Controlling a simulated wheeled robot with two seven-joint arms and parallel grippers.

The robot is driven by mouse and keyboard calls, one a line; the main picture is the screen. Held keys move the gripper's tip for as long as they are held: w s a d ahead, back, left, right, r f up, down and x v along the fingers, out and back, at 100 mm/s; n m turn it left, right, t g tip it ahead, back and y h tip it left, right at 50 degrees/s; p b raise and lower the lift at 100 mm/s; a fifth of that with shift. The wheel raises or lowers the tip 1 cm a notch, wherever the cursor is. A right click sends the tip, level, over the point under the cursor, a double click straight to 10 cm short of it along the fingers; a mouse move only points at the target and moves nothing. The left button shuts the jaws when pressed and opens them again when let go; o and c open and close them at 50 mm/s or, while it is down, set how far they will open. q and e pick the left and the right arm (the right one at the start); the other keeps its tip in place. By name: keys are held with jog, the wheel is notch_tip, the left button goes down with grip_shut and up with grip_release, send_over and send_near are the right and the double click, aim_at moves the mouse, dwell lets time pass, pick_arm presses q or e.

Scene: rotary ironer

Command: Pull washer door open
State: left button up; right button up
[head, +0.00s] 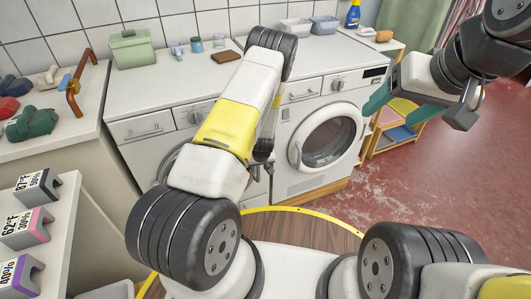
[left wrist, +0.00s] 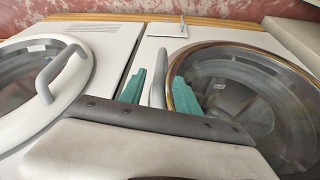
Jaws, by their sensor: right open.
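Two white front-loading machines stand side by side. The right machine's round door (head: 327,136) is flush and clear in the head view. The left machine is mostly behind my left arm. In the left wrist view, its gold-rimmed glass door (left wrist: 245,95) has a grey handle (left wrist: 158,78). My left gripper (left wrist: 163,90) has its teal fingers on either side of that handle; whether they grip it is unclear. Whether this door is ajar is also unclear. In the head view this gripper is hidden.
The other machine's white-ringed door (left wrist: 40,75) with its handle is close at the left in the wrist view. A counter (head: 60,110) and a shelf with labelled blocks (head: 40,225) stand at left. A wooden rack (head: 400,130) stands at right; red floor (head: 450,190) is clear.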

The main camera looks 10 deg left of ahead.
aim_at(259, 170)
pick_arm(q)
jog(key=x, duration=0.7)
jog(key=shift+r, duration=0.1)
grip_shut()
dwell(1.2)
